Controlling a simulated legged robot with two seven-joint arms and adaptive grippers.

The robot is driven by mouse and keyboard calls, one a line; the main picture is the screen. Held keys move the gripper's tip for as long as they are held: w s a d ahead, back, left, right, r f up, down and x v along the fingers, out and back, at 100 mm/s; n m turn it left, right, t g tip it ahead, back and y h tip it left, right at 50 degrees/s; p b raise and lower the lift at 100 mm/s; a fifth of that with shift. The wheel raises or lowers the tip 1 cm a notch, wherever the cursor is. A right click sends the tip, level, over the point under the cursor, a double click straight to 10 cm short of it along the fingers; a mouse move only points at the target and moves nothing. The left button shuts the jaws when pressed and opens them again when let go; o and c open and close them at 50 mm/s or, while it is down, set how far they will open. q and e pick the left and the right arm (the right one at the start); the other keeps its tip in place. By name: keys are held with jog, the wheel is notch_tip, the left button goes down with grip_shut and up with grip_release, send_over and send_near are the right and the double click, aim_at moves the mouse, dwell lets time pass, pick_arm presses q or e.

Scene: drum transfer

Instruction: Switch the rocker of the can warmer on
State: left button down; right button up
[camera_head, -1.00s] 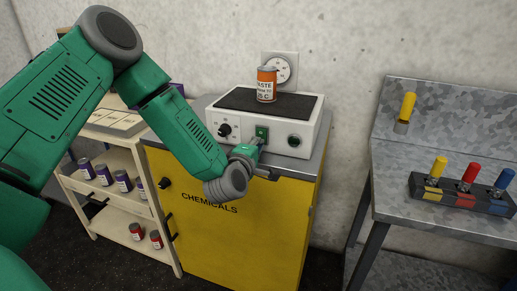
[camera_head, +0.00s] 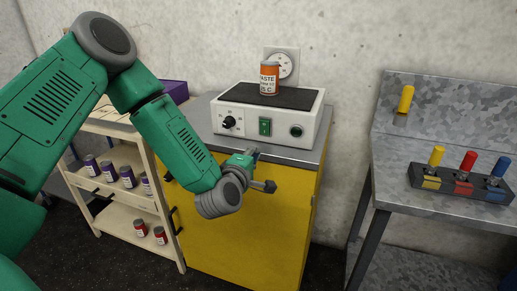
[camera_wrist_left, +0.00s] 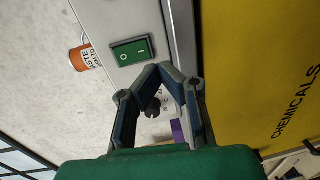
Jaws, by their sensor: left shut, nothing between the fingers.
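The can warmer (camera_head: 284,127) is a white box with a dark top plate, standing on the yellow cabinet. Its green rocker (camera_head: 265,127) is in the middle of the front panel. In the left wrist view the rocker (camera_wrist_left: 132,51) shows the marks O and I; I cannot tell for sure which side is pressed in. My left gripper (camera_head: 257,152) is shut and empty, in front of and below the rocker, apart from it. An orange can (camera_head: 269,78) stands upright on the warmer's top plate. My right gripper is in no view.
A black knob (camera_head: 229,122) and a round dark green button (camera_head: 296,131) flank the rocker. A wall socket (camera_head: 286,64) is behind. A shelf with several cans (camera_head: 127,176) stands left. A grey bench (camera_head: 440,220) with coloured-handled pieces stands right.

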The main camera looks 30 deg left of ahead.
pick_arm(q)
jog(key=v, duration=0.6)
jog(key=shift+s+f, duration=0.2)
jog(key=shift+f, duration=0.35)
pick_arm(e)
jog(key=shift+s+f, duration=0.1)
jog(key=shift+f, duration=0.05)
pick_arm(q)
jog(key=shift+a, duration=0.25)
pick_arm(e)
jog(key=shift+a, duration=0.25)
pick_arm(q)
jog(key=s+d+f+m+g+h, duration=0.3)
jog(key=s+d+f+m+g, duration=0.15)
jog(key=s+f+m, duration=0.4)
jog(key=s+d+f+m+g+h, duration=0.2)
jog(key=s+d+f+m+g, duration=0.3)
jog(key=f, duration=0.6)
jog(key=s+a+f+m+g, duration=0.1)
jog(key=s+f+m+g, duration=0.2)
jog(key=s, duration=0.5)
jog(key=s+a+f+m+g+y, duration=0.1)
jog(key=s+f+m+g, duration=0.2)
jog(key=s, duration=0.6)
jog(key=shift+s+a+m, duration=0.3)
jog(key=shift+a+m, duration=0.1)
jog(key=shift+m, duration=0.45)
